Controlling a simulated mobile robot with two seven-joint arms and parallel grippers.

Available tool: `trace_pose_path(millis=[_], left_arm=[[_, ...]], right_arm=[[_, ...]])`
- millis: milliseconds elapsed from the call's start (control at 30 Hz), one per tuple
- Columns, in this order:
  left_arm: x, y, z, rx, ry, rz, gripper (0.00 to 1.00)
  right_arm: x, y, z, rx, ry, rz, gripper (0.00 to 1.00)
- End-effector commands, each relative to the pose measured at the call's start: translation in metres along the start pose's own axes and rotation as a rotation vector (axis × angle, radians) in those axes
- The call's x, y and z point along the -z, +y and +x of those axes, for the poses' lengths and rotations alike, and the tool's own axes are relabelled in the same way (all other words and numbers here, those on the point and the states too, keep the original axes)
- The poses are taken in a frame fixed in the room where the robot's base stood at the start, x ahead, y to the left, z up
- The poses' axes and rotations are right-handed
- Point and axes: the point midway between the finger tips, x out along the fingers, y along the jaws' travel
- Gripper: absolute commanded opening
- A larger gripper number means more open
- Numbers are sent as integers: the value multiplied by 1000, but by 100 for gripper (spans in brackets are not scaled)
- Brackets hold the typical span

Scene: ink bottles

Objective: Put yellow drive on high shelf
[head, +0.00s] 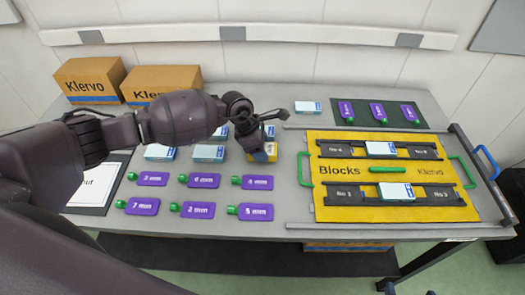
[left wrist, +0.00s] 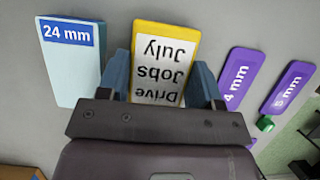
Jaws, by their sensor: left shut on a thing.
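The yellow drive (left wrist: 166,62) has a white label reading "Drive Jobs July", upside down in the left wrist view. My left gripper (left wrist: 161,80) is shut on it, with one blue-grey finger along each side. In the head view my left gripper (head: 262,140) reaches over the middle of the table, and the yellow drive (head: 261,154) shows partly below it. I cannot tell whether the drive is clear of the tabletop. A long white shelf-like ledge (head: 290,34) runs along the back wall. My right gripper is not in view.
Purple tags (head: 200,180) lie in rows in front of the drive. Pale blue boxes (head: 160,153) stand around it, one marked 24 mm (left wrist: 70,60). A yellow Blocks board (head: 340,205) with green handles lies to the right. Cardboard boxes (head: 90,78) stand at the back left.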

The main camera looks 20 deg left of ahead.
Motion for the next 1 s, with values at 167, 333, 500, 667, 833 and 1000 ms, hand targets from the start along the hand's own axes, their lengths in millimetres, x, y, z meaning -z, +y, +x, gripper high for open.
trace_pose_path(millis=[167,333,500,667,833,1000], left_arm=[[-1,0,-1,-1,-1,0,27],[-5,1,-13,-2,-1,2,27],[-17,2,-42,-4,-2,4,27],[-33,2,-80,-5,-1,4,27],[-50,1,-120,-4,-2,3,27],[-64,1,-153,-3,-2,2,27]], right_arm=[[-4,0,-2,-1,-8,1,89],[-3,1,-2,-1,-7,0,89],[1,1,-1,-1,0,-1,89],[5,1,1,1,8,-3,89],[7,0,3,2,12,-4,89],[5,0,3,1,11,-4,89]])
